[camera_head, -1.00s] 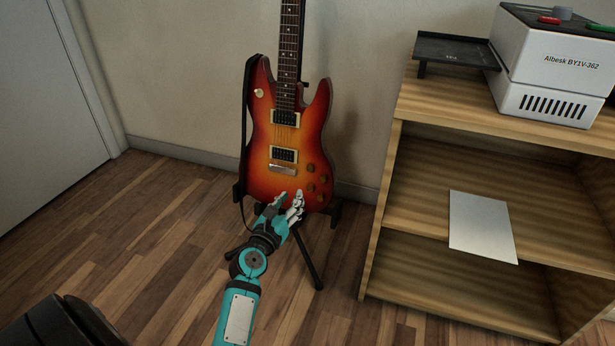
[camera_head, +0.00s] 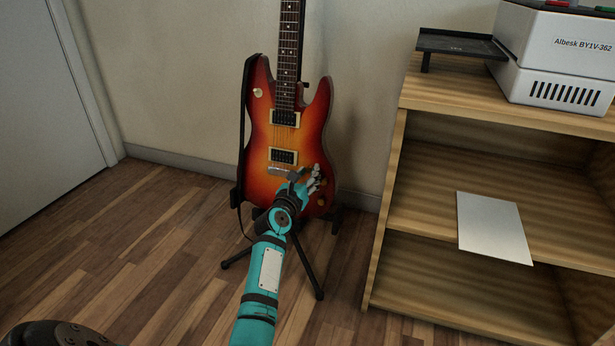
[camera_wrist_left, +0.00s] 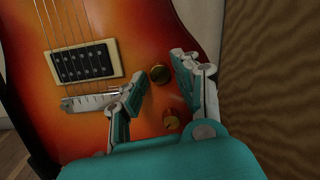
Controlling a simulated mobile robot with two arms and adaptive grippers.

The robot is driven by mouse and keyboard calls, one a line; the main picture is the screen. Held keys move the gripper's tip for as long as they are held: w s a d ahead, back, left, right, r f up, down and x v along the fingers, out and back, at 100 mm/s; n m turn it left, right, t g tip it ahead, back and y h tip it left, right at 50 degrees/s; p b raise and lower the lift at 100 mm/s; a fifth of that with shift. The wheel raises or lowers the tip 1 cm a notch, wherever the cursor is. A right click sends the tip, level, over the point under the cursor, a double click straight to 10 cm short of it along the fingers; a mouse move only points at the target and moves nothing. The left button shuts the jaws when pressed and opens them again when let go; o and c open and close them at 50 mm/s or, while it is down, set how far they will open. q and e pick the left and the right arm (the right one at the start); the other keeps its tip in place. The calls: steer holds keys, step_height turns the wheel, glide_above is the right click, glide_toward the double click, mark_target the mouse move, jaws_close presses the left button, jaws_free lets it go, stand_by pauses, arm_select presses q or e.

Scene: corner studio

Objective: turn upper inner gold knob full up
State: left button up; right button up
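The red sunburst electric guitar (camera_head: 262,150) stands upright on a floor stand against the wall. My left gripper (camera_head: 308,178) is in front of the lower right of its body and hides most of the knobs. Any other knobs are hidden, so I cannot tell for certain which is the upper inner one. My right gripper is not in view.
A wooden shelf unit (camera_head: 395,180) stands right of the guitar, with a white sheet (camera_head: 492,228), a black tray (camera_head: 460,43) and a white machine (camera_head: 560,70). The black stand legs (camera_head: 308,262) spread over the floor.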

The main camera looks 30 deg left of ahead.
arm_select(q)
jaws_close()
steer(key=shift+m, duration=0.3)
